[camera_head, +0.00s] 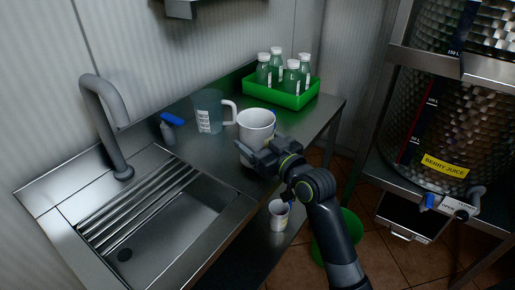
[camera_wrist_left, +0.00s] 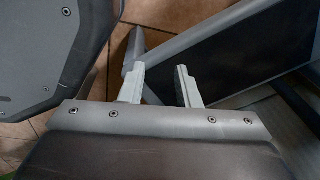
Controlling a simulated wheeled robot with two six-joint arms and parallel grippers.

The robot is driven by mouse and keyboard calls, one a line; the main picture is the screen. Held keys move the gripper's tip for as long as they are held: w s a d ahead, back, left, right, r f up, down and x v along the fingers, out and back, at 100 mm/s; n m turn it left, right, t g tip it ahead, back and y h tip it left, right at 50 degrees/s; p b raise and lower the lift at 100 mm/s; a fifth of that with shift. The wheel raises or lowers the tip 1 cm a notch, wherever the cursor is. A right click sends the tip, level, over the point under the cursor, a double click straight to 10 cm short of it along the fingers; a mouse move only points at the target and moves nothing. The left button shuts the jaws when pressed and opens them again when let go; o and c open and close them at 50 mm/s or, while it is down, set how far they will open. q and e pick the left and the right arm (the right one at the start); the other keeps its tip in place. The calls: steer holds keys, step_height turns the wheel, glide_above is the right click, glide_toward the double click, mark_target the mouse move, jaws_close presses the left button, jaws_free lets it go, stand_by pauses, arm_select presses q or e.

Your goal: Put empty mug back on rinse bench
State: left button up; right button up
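A white mug (camera_head: 256,122) is upright at the bench's front edge in the head view, its inside pale with no liquid that I can make out. The metal rinse bench (camera_head: 180,150) has a sink at its left end. My right gripper (camera_head: 262,158) is in front of the mug's lower part and overlaps it. Its fingertips are partly hidden, so I cannot tell whether it grips the mug or whether the mug's base rests on the bench. My left gripper (camera_wrist_left: 158,82) is open and empty in the left wrist view, and out of the head view.
A green tray (camera_head: 293,98) holds several bottles. A smaller cup (camera_head: 279,218) is below. A steel tank (camera_head: 440,130) stands right. Bench space is clear left of the mug.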

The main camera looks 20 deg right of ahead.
steer(key=shift+f, duration=0.95)
arm_select(q)
steer(key=shift+w+a, duration=0.1)
steer(key=shift+w, duration=0.5)
steer(key=shift+f, duration=0.15)
arm_select(e)
steer(key=shift+f, duration=0.1)
steer(key=o, duration=0.7)
steer(key=shift+f, duration=0.1)
steer(key=o, duration=0.4)
arm_select(q)
steer(key=shift+s, duration=0.1)
arm_select(e)
steer(key=shift+o, duration=0.2)
